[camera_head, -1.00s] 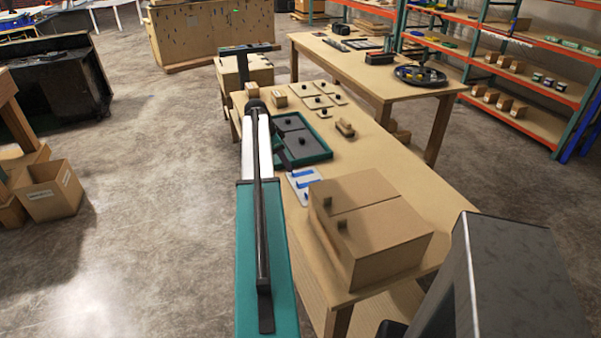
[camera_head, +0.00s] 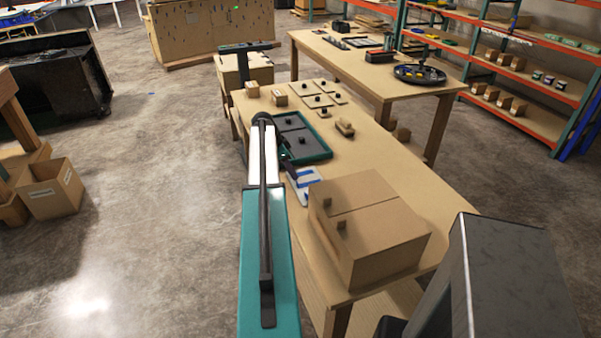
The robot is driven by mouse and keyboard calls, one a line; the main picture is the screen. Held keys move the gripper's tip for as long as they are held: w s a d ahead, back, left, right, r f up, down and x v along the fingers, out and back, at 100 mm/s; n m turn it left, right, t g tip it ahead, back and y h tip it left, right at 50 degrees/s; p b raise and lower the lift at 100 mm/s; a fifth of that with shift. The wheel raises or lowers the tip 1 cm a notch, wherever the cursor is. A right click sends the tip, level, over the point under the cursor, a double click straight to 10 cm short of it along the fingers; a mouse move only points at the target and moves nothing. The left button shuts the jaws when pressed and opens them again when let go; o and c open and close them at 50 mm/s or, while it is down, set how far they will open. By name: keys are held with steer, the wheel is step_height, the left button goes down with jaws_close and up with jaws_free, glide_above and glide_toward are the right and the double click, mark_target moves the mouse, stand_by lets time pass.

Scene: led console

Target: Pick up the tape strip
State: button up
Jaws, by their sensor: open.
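Blue tape strips (camera_head: 307,180) lie on a small white card (camera_head: 318,174) on the wooden workbench, left of a cardboard box. The strips are small here and partly covered, so I cannot tell them apart well. My gripper (camera_head: 291,173) is a small dark shape at the far end of my teal and white arm. It is over the upper left part of the card, close to the blue strips. It looks open and empty. I cannot tell whether its fingertips touch the card.
Several small flat tiles (camera_head: 322,113) and small blocks lie farther back. The bench's right side is clear.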

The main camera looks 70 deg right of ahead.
jaws_close()
steer(key=shift+r, duration=0.15)
stand_by(0.4)
steer(key=shift+r+b, duration=0.55)
steer(key=shift+r, duration=0.3)
steer(key=shift+r+b, duration=0.3)
steer(key=shift+r, duration=0.5)
steer(key=s+a+b, duration=0.1)
steer(key=a, duration=0.4)
steer(key=s+a+r+b, duration=0.1)
steer(key=a, duration=0.4)
steer(key=s+a+b, duration=0.1)
steer(key=a, duration=0.4)
steer(key=shift+a+r, duration=0.2)
steer(key=shift+a, duration=0.15)
steer(key=shift+r, duration=0.15)
